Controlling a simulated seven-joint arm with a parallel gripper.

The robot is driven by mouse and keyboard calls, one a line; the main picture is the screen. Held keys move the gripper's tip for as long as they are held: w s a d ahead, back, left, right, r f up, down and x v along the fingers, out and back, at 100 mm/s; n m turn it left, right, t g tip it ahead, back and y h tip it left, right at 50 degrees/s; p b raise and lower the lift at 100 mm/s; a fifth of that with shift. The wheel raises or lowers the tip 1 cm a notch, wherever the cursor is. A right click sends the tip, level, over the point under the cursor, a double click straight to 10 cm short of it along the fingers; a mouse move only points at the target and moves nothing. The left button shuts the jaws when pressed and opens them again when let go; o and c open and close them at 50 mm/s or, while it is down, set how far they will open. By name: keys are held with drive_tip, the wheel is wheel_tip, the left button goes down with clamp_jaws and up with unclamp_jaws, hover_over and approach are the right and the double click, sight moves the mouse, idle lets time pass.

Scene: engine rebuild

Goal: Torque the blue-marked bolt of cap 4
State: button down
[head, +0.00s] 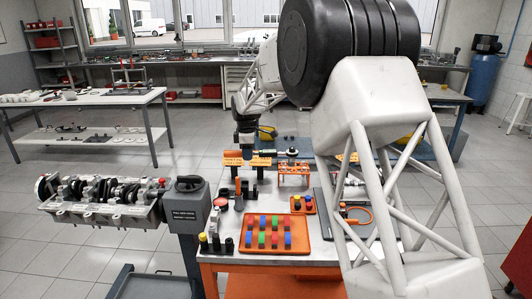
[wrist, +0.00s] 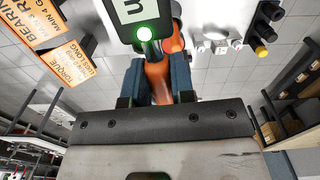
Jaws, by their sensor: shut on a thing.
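The engine block (head: 105,212) stands at the left in the head view, with the crankshaft (head: 78,190) and several caps along its top. The caps are too small there to tell cap 4 or a blue-marked bolt. My gripper (head: 247,153) is above the back of the workbench, to the right of the block and apart from it. In the wrist view my gripper (wrist: 155,78) is shut on an orange-handled tool (wrist: 158,82), which has a dark display head with a lit green light. The tool's working end cannot be made out.
A grey box (head: 187,212) on a stand adjoins the block's right end. On the workbench (head: 225,262) are an orange tray (head: 301,247) of coloured pieces, an orange rack (head: 294,169) and dark cylinders (head: 216,243). Orange signs (wrist: 68,66) show in the wrist view.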

drive_tip(key=s+a+f+n, duration=0.1)
drive_tip(key=s+a+n, duration=0.2)
drive_tip(key=a+n, duration=0.4)
drive_tip(key=s+a+f+n, duration=0.1)
drive_tip(key=s+a+n, duration=0.2)
drive_tip(key=a+n, duration=0.5)
drive_tip(key=s+a+f+n, duration=0.1)
drive_tip(key=s+a+n, duration=0.3)
drive_tip(key=a, duration=1.6)
drive_tip(key=shift+a+f+n, duration=0.3)
drive_tip(key=shift+f+n, duration=0.05)
drive_tip(key=shift+n, duration=1.55)
drive_tip(key=shift+s, duration=0.1)
drive_tip(key=shift+f, duration=3.6)
drive_tip(key=shift+s+a, duration=0.1)
